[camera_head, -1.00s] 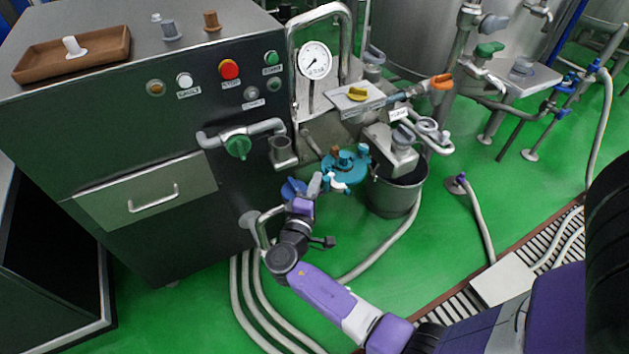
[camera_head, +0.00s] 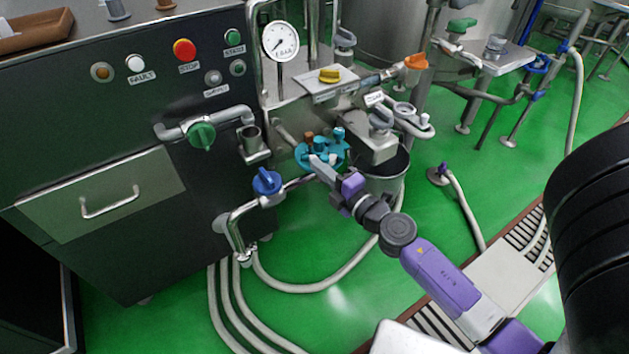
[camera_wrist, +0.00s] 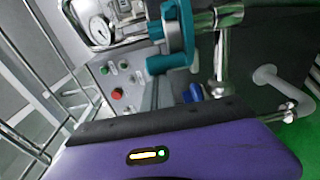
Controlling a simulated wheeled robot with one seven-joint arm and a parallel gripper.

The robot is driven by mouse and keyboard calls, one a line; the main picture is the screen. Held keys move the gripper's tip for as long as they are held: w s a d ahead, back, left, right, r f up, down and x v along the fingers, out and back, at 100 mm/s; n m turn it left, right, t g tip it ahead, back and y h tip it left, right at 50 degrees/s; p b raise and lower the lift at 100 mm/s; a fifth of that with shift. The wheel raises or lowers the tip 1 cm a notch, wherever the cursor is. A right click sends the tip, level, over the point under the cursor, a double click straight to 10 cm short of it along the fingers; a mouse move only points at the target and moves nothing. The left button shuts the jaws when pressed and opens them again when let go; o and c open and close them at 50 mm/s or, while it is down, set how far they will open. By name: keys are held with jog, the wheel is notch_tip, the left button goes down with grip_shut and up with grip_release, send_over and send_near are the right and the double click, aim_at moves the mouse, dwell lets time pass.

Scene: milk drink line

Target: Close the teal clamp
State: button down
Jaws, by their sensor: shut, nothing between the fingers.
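The teal clamp (camera_head: 309,149) sits around the pipe joint at the front of the machine, just left of the steel bucket. In the wrist view the teal clamp (camera_wrist: 178,38) stands close ahead, with a teal block at its lower left. My gripper (camera_head: 316,160) is shut and empty, its tip at the front of the clamp. It overlaps the clamp's lower part in the head view, so I cannot tell whether they touch. In the wrist view my fingers (camera_wrist: 165,98) point up toward the clamp.
A blue valve handle (camera_head: 267,182) is on the pipe left of my gripper. A steel bucket (camera_head: 385,188) stands behind my wrist. Grey hoses (camera_head: 300,287) lie on the green floor below.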

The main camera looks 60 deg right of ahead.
aim_at(334, 158)
jog(key=n+y, duration=0.1)
jog(key=d+n+t+y, duration=0.1)
jog(key=y, duration=0.1)
jog(key=s+d+n+y, duration=0.1)
jog(key=y, duration=0.1)
jog(key=shift+d+r+t, duration=0.1)
jog(key=shift+t, duration=0.2)
jog(key=shift+s+d+r+n, duration=0.1)
jog(key=shift+s+d+n, duration=0.15)
jog(key=shift+d, duration=0.2)
jog(key=shift+s+d+p, duration=0.1)
jog(key=shift+d+p, duration=0.45)
jog(key=shift+d, duration=0.15)
